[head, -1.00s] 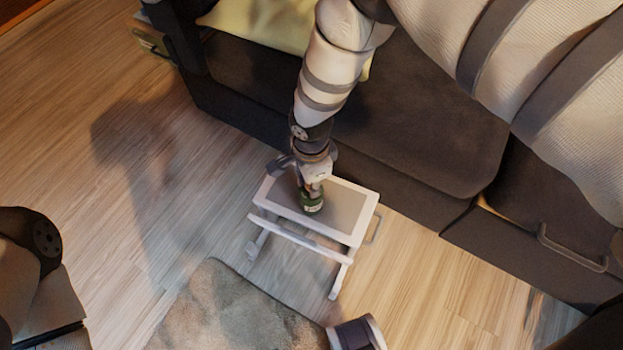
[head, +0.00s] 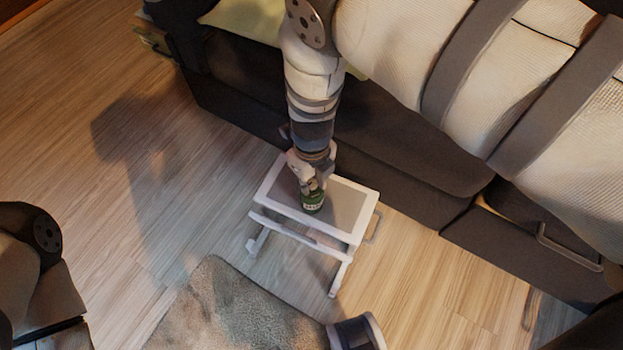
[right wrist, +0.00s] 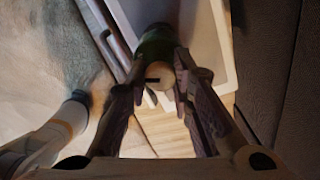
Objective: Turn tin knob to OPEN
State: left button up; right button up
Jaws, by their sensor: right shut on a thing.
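A small green tin (head: 312,204) stands on the grey top of a small white table (head: 357,237). In the right wrist view the tin's green body (right wrist: 155,40) lies beyond a pale round knob (right wrist: 160,75) with a dark mark on it. My right gripper (head: 312,186) reaches down from above. In the right wrist view its two fingers (right wrist: 162,68) close on either side of the knob. Any OPEN lettering is too small or hidden to read. My left gripper is not in view; only part of my left arm shows at the lower left.
A dark sofa bed (head: 400,155) runs behind the table, with a drawer handle (head: 570,248) at right. A grey-brown rug (head: 235,310) lies in front of the table. A grey-and-white cylindrical object (head: 357,334) is at the bottom edge. The wooden floor (head: 70,130) on the left is clear.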

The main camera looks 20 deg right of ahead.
jog(key=m, duration=0.2)
jog(key=shift+m, duration=0.3)
jog(key=o, duration=1)
jog(key=shift+a, duration=0.1)
jog(key=shift+c, duration=0.2)
